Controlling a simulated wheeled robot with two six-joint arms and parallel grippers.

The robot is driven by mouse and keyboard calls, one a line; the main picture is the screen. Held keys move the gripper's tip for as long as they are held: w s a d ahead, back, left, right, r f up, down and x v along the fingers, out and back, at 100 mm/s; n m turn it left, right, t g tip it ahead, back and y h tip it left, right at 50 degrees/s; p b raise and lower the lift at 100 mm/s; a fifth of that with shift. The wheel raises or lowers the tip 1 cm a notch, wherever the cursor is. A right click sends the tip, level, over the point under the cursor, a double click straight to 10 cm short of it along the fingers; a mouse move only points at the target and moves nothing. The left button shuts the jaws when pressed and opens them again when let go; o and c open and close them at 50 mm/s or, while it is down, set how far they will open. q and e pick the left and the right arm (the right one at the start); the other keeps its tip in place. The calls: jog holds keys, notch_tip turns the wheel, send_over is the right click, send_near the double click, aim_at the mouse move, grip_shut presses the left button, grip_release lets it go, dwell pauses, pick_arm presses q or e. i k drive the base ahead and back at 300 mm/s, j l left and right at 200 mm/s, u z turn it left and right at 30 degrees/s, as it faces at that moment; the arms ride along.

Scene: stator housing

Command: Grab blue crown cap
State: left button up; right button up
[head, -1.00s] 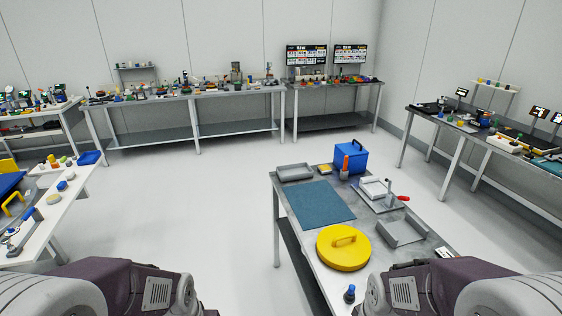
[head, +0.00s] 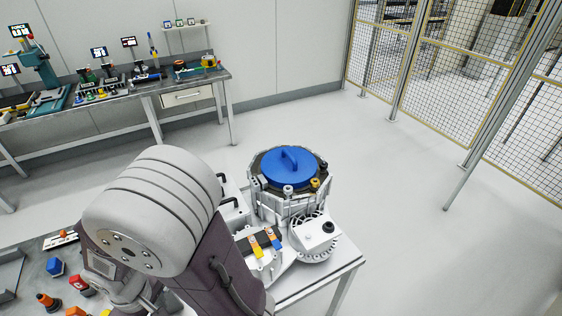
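The blue crown cap (head: 274,169) is a round blue disc with a raised bar handle across its top. It lies on top of the grey ribbed stator housing (head: 272,207), which stands on a light table at the centre right. One of my arms fills the lower left of the view, left of the housing and apart from the cap. I cannot make out gripper fingers on it, and no other arm shows.
A white round machine part (head: 316,238) and a bracket with yellow and blue pieces (head: 262,246) sit in front of the housing. Small coloured parts lie on a grey table (head: 28,262) at lower left. A workbench (head: 185,78) lines the wall. Mesh fencing (head: 440,70) stands at right. The floor between is clear.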

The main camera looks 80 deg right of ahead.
aim_at(296, 167)
jog(key=k+l+z, duration=0.1)
jog(key=z, duration=2.5)
jog(key=k+l, duration=0.05)
jog(key=l, duration=0.05)
